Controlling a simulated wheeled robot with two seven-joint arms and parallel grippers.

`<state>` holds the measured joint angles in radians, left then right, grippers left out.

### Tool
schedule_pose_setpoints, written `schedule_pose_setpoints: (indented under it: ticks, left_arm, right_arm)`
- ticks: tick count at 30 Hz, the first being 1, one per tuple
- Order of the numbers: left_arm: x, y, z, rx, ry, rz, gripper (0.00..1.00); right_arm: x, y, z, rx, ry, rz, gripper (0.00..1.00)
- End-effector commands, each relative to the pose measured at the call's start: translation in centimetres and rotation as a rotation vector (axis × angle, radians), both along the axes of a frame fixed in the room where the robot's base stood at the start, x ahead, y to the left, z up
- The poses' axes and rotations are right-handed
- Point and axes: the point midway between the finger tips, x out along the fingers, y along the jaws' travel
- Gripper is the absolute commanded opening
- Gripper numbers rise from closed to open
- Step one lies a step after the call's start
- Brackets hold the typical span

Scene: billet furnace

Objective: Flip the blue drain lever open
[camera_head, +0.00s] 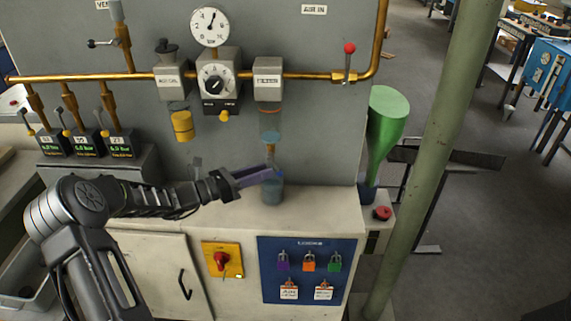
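The filter unit (268,79) hangs on the grey panel, with a clear bowl (269,122) below it. A thin brass drain stem (270,153) runs down from the bowl. My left gripper (272,174) reaches in from the left, its fingertips at the lower end of this stem. A small bluish part shows at the fingertips; I cannot tell whether it is the drain lever or how it is turned. A clear bluish cup (272,191) stands on the bench under the stem, partly hidden by the fingers. The finger gap is not clear. My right gripper is not in view.
A pressure gauge (210,27), a regulator (217,83) and a yellow-bottomed lubricator bowl (182,124) are left of the filter. A red-knobbed valve lever (349,50) and green funnel (385,120) are to the right. Bare bench top (325,211) lies right of the cup.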

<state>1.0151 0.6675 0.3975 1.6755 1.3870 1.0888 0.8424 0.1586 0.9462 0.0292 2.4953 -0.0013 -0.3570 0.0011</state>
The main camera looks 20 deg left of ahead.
Motion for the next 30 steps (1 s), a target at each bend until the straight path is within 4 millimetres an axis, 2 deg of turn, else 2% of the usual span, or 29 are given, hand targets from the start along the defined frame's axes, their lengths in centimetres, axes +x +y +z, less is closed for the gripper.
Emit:
schedule_pose_setpoints:
  ticks: [5,18,28,30]
  left_arm:
    - [1.0,-0.9,0.1,0.000,-0.001,-0.003,0.30]
    - [5.7,-4.6,0.1,0.000,-0.001,-0.002,0.30]
    - [6.1,-4.8,0.0,0.001,0.000,0.000,0.30]
    - [6.1,-4.8,0.0,0.001,0.000,0.000,0.26]
  right_arm:
    - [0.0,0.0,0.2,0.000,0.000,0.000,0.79]
    - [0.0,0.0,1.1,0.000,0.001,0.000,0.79]
    - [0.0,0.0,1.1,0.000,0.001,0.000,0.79]
    - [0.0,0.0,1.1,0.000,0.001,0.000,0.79]
